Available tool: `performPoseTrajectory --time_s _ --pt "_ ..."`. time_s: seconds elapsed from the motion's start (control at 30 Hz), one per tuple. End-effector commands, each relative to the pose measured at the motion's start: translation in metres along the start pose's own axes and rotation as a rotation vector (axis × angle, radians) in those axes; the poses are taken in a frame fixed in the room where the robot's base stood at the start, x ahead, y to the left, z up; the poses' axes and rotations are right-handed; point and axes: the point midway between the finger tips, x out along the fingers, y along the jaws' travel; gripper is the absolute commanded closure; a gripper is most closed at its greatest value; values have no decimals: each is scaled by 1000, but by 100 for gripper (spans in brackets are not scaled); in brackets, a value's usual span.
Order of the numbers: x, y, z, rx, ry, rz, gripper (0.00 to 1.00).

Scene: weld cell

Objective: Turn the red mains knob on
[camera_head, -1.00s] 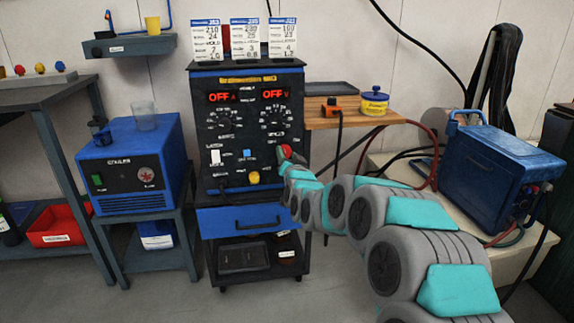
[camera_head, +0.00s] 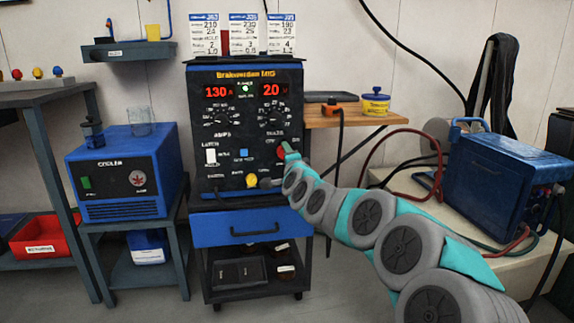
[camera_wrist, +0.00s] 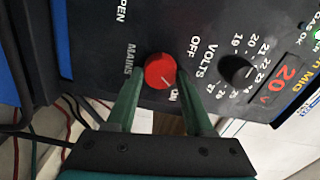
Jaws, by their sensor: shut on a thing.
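The red mains knob (camera_wrist: 160,70) sits on the dark welder front panel, between the printed words OFF and ON. Its white mark points toward ON. My gripper (camera_wrist: 160,77) has one green finger on each side of the knob and is shut on it. In the head view the knob (camera_head: 281,152) is partly hidden by my gripper (camera_head: 287,150), which reaches in from the right. The welder (camera_head: 200,135) shows lit red readings, 130 on the left display and 20 on the right, with a small green light between them.
Beside the knob are the volts dial (camera_head: 273,117), a blue button (camera_head: 243,153) and a yellow socket (camera_head: 251,180). A wooden shelf (camera_head: 350,118) juts out to the right. A blue cooler (camera_head: 120,172) stands left, and a blue case (camera_head: 500,170) sits right on a bench.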

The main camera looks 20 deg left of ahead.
Motion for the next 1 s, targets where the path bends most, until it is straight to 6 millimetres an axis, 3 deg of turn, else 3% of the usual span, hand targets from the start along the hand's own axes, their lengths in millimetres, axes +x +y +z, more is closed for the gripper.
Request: performPoseTrajectory --time_s 0.4,0.93,0.97,1.0 --pt "0 1 0 172 1 -1 100" --pt "0 1 0 190 1 0 100" --pt "0 1 0 190 1 0 44" --pt "0 1 0 190 1 0 40"
